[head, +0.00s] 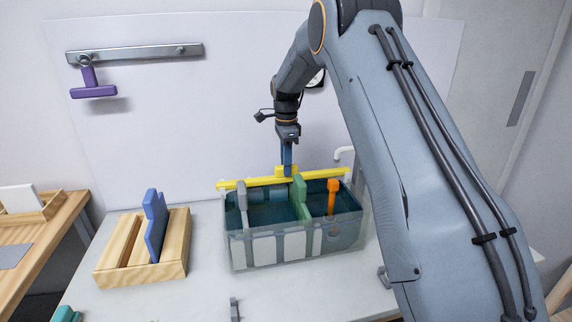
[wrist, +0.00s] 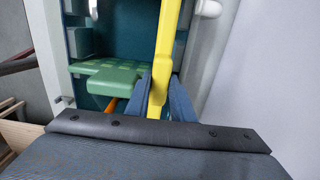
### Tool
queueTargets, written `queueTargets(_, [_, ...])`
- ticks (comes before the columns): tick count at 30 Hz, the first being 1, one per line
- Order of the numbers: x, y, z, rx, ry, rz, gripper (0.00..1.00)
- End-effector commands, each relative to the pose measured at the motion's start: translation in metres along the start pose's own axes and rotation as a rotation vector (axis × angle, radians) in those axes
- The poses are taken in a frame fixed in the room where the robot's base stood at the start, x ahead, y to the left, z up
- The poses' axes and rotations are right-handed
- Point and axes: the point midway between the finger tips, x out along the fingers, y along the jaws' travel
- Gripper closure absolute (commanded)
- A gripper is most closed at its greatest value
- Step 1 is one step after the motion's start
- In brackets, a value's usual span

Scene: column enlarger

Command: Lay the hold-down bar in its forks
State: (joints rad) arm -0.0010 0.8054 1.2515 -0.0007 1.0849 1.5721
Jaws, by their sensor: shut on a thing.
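The yellow hold-down bar (head: 238,183) runs along the back of the clear tank (head: 345,232), at about rim height. My gripper (head: 287,168) points down and is shut on the raised block at the bar's middle. In the wrist view the bar (wrist: 167,40) passes between my blue fingers (wrist: 165,98). A white fork-like piece (wrist: 208,9) shows beside the bar's far end there. Whether the bar rests in its forks or hangs just above them, I cannot tell.
The tank holds a grey piece (head: 242,200), a green piece (head: 299,195) and an orange piece (head: 332,197). A wooden rack (head: 172,267) with a blue piece (head: 154,225) stands left of it. A purple handle (head: 93,91) hangs from a wall rail. The table front is mostly clear.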

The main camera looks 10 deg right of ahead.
Motion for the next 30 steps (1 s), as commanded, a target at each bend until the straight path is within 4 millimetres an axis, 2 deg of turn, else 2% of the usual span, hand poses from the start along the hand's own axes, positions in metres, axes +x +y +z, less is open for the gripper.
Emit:
queueTargets(6, [-0.0001,-0.0003,0.0,0.0,0.0,-0.001,1.0])
queueTargets(7, [-0.0002,-0.0003,0.0,0.0,0.0,-0.001,0.77])
queueTargets(11, [-0.0001,-0.0002,0.0,0.0,0.0,-0.001,0.57])
queueTargets(30, [-0.0012,0.0,0.0,0.0,0.0,0.0,0.57])
